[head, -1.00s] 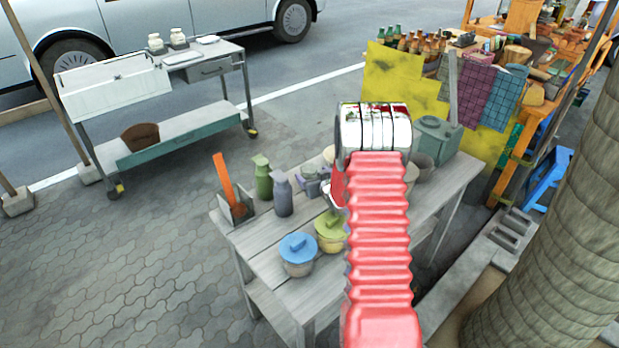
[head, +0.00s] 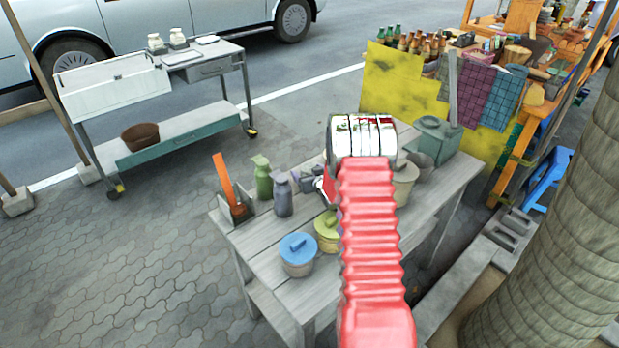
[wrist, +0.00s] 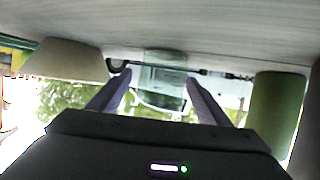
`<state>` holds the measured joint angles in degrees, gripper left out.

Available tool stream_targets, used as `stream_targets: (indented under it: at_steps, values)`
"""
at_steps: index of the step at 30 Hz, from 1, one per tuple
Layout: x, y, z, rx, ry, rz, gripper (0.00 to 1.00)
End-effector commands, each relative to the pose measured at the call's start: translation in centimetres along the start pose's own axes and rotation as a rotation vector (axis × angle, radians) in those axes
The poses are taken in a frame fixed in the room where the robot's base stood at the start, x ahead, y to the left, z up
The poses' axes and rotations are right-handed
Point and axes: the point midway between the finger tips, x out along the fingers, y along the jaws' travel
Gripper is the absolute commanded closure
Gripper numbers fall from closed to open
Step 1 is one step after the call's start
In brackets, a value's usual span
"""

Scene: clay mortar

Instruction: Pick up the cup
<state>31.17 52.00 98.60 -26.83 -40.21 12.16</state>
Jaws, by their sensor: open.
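A clear greenish glass cup (wrist: 162,72) shows in the wrist view, which appears upside down, with the grey table surface along the top. My gripper (wrist: 158,84) is open, with one purple finger on each side of the cup in that picture. I cannot tell how far beyond the fingertips the cup stands, or whether either finger touches it. In the head view my red arm hides the cup and most of the gripper.
The wooden table (head: 262,262) holds a blue-lidded pot (head: 297,262), a yellow-lidded pot (head: 326,240), green (head: 263,182) and grey (head: 283,200) bottles, a beige pot (head: 404,186) and a grey-green box (head: 437,140). In the wrist view, a beige form (wrist: 66,60) and green cylinder (wrist: 276,108) flank the gripper.

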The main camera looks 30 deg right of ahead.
Motion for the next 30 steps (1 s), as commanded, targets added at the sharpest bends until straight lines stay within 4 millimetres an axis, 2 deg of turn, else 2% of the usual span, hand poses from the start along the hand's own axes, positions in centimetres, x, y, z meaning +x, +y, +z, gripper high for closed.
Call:
stream_targets:
  at_steps: [3, 8, 25, 30]
  values:
    - [1.5, -0.1, 0.1, 0.001, 0.000, 0.000, 0.29]
    - [2.6, -0.1, 0.0, 0.000, 0.001, -0.001, 0.29]
    - [2.7, -0.2, 0.0, 0.000, 0.000, -0.002, 0.29]
    - [2.7, -0.2, 0.0, 0.000, 0.000, -0.002, 0.41]
